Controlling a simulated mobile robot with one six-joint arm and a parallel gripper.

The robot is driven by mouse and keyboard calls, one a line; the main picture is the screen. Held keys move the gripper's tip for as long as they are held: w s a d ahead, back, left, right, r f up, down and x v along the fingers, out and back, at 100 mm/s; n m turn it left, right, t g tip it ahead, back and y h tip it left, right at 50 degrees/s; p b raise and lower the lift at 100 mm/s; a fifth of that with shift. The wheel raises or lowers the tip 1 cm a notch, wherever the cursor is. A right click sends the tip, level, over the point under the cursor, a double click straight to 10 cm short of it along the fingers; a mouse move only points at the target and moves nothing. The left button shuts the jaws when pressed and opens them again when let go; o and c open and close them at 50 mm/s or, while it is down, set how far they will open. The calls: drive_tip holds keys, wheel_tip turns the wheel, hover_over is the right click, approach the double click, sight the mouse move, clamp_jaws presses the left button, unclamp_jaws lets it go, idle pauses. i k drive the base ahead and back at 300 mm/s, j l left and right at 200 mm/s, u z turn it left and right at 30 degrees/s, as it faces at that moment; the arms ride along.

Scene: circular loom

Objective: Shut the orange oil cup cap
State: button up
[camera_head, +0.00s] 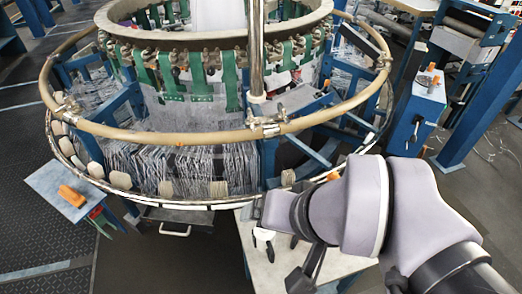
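Several small orange things are in view, and I cannot tell for sure which is the oil cup cap. One orange part (430,80) sits on top of the blue post box at the right. A small orange piece (332,176) shows at the loom's lower rim, just above my arm. At this size I cannot tell whether any cap is open or shut. My gripper (308,272) appears at the lower middle, over the pale table, apart from these orange parts. Its fingers are dark and partly hidden by my arm, so their opening is unclear.
The circular loom's tan ring (180,134) fills the upper middle, with a metal pole (256,60) in front. An orange block (72,195) lies on a side table (45,182) at left. A pale table (285,262) stands below the loom. Dark floor is open at lower left.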

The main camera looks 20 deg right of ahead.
sight(334, 175)
drive_tip(key=z, duration=0.9)
drive_tip(key=i+l+u, duration=0.2)
drive_tip(key=i+l, duration=0.1)
drive_tip(key=l, duration=0.05)
